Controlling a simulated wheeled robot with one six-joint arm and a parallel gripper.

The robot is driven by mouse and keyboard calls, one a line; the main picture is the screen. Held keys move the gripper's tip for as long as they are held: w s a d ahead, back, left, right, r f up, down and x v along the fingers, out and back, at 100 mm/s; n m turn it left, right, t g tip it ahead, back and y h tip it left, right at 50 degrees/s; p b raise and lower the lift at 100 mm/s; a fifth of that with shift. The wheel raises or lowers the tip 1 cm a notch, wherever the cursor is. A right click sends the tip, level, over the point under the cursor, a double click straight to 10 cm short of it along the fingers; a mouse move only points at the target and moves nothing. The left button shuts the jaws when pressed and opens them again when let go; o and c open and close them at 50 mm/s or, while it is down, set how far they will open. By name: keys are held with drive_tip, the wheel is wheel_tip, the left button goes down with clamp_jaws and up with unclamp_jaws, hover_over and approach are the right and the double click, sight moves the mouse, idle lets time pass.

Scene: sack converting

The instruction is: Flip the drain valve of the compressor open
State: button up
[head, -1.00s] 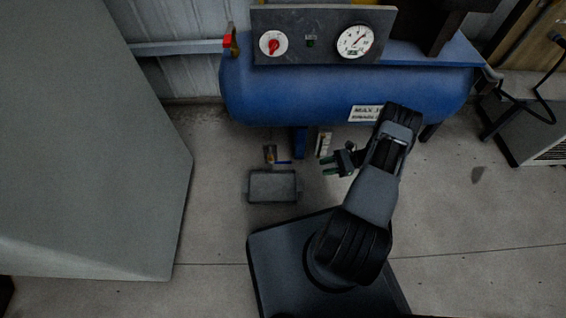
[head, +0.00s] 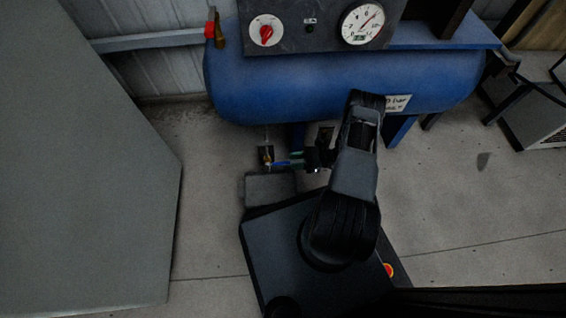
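The compressor is a long blue tank (head: 320,85) across the upper middle of the head view. Its drain valve (head: 266,155) is a small brass-and-dark fitting hanging below the tank at the left. A thin blue lever (head: 281,164) sticks out sideways from the valve to the right. My gripper (head: 297,159) is just right of the valve, pointing left, with its greenish fingertips at the lever's free end. The fingers look apart. Whether they touch the lever is too small to tell.
A grey tray (head: 270,188) stands on the floor below the valve, partly hidden by my base. A panel with a red knob (head: 266,31) and a pressure gauge (head: 362,24) sits above the tank. A large grey cabinet (head: 85,190) fills the left.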

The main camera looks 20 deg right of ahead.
sight(281, 164)
drive_tip(key=shift+b+x, duration=0.4)
drive_tip(key=shift+x, duration=2.05)
clamp_jaws()
